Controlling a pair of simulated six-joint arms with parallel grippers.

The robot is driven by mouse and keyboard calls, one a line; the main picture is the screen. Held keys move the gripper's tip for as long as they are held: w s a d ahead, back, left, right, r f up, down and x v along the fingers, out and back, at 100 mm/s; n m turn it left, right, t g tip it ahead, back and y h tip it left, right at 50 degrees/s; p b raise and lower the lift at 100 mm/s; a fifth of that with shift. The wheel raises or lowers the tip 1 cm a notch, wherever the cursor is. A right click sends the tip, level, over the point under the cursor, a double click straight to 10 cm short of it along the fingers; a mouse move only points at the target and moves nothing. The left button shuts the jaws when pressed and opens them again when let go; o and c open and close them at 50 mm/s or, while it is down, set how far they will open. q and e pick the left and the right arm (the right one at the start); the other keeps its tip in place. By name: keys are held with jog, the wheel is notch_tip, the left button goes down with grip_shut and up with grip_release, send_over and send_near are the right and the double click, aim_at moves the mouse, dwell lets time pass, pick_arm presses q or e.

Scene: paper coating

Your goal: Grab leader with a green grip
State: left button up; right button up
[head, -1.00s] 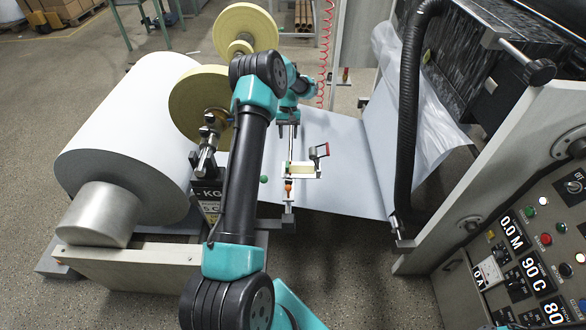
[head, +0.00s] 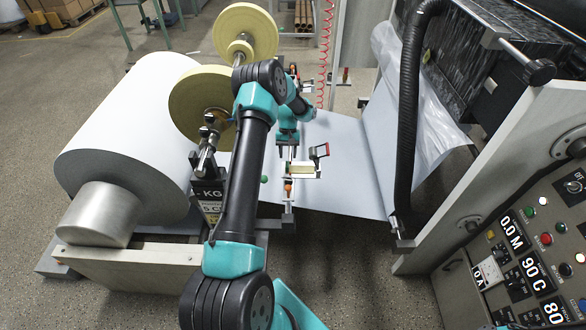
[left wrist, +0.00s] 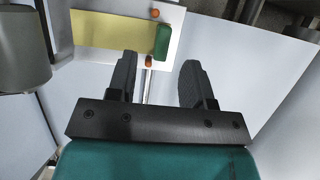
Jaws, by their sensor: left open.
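The leader is a yellow strip (left wrist: 108,32) with a green grip (left wrist: 162,42) at one end, lying on a white plate (left wrist: 172,58). In the head view the yellow strip (head: 303,170) shows small, just below my left gripper (head: 288,152). My left gripper (left wrist: 158,72) is open and empty. In the left wrist view the green grip lies just beyond the fingertips, in line with the gap between them. I cannot tell the exact height between fingers and grip. My right gripper is not in view.
Orange knobs (left wrist: 152,61) sit beside the green grip. A red-handled lever (head: 320,152) stands right of the plate. A grey-white paper web (head: 345,185) runs beneath. A large paper roll (head: 120,140) and yellow rolls (head: 200,100) are at left; the control panel (head: 530,250) is at right.

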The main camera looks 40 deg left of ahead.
aim_at(287, 164)
pick_arm(q)
jog(key=shift+x, duration=2.3)
jog(key=shift+s+a, duration=0.1)
jog(key=shift+a, duration=0.05)
jog(key=shift+c, duration=0.5)
grip_shut()
